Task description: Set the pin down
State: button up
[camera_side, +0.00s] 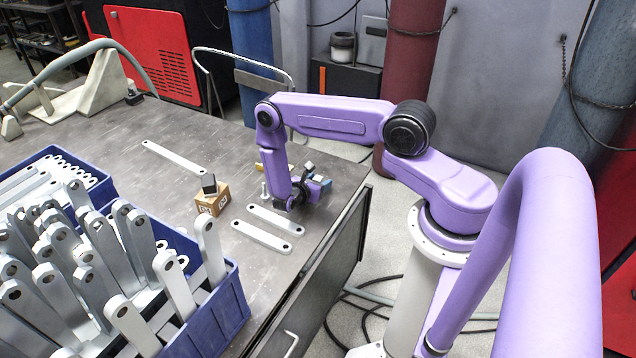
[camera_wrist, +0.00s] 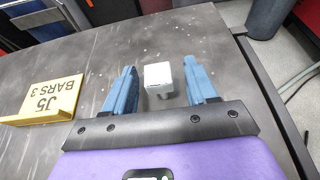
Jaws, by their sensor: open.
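The pin (camera_wrist: 158,76) shows in the wrist view as a pale grey piece with a square block end and a rounder stem. It lies in line with the gap between the two blue fingers of my gripper (camera_wrist: 160,88). The fingers are open, with a visible gap on each side of the pin. Whether it rests on the table is hard to tell. In the side view, my gripper (camera_side: 314,180) is low over the table near its right edge, and my arm partly hides the area around it.
Flat metal bars (camera_side: 262,236) lie on the table (camera_side: 150,120). A cardboard-coloured block (camera_side: 212,200) stands nearby. A blue bin (camera_side: 232,305) full of bars fills the front left. The table edge is close.

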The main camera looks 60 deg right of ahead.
jog(key=v, duration=1.1)
jog(key=shift+a+r, duration=0.2)
jog(key=shift+a, duration=0.1)
jog(key=s+a+r+m+y, duration=0.2)
jog(key=a+r, duration=0.4)
jog(key=r, duration=0.3)
jog(key=s+a+r+m+y, duration=0.1)
jog(key=a+r+m+y, duration=0.15)
jog(key=a+r, duration=0.5)
jog(key=s+a+r+y, duration=0.2)
jog(key=s+r+y, duration=0.3)
jog(key=s, duration=0.6)
jog(key=s+a+r+y, duration=0.2)
jog(key=s+r+y, duration=0.2)
jog(key=s+r, duration=0.4)
jog(key=s, duration=0.2)
jog(key=shift+s+m+y, duration=0.35)
